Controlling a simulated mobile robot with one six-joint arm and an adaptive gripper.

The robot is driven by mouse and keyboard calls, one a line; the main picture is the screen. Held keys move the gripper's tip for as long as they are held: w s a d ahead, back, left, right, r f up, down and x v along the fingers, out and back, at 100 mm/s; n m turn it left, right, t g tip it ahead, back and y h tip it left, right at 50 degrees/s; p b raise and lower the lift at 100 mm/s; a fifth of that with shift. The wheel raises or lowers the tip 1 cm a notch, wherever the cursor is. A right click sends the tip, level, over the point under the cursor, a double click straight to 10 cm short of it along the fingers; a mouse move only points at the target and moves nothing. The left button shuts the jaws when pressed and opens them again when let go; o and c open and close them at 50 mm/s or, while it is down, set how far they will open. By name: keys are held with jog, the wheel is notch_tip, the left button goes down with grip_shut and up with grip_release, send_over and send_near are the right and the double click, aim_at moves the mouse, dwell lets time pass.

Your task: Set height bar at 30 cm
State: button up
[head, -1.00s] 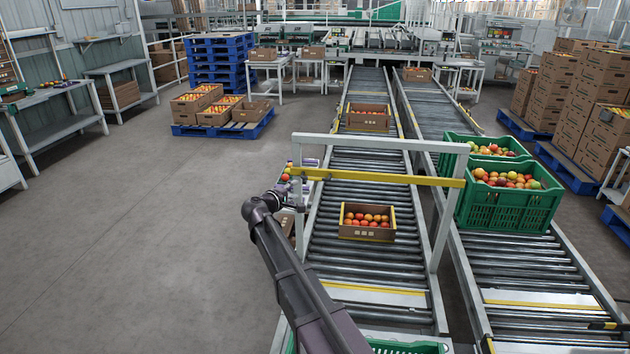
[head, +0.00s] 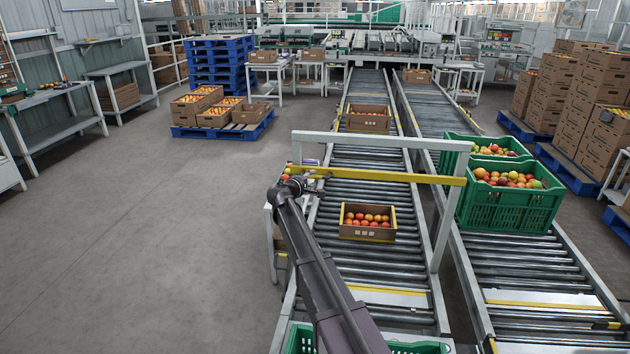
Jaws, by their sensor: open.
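The yellow height bar (head: 400,178) spans the left roller conveyor, level, between the posts of a white gantry frame (head: 380,143). No scale or height marks can be read on it. My gripper (head: 318,181) is at the left end of the bar, beside the left post, seen small and from behind. Its fingers are partly hidden by my wrist, and I cannot tell whether they touch the bar. A cardboard tray of tomatoes (head: 367,234) sits on the rollers on the near side of the bar.
Another tomato tray (head: 368,124) stands on the conveyor beyond the frame. A small white side table (head: 270,245) is left of the conveyor. The floor at left is clear.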

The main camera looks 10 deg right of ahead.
jog(key=shift+x, duration=1.3)
grip_shut()
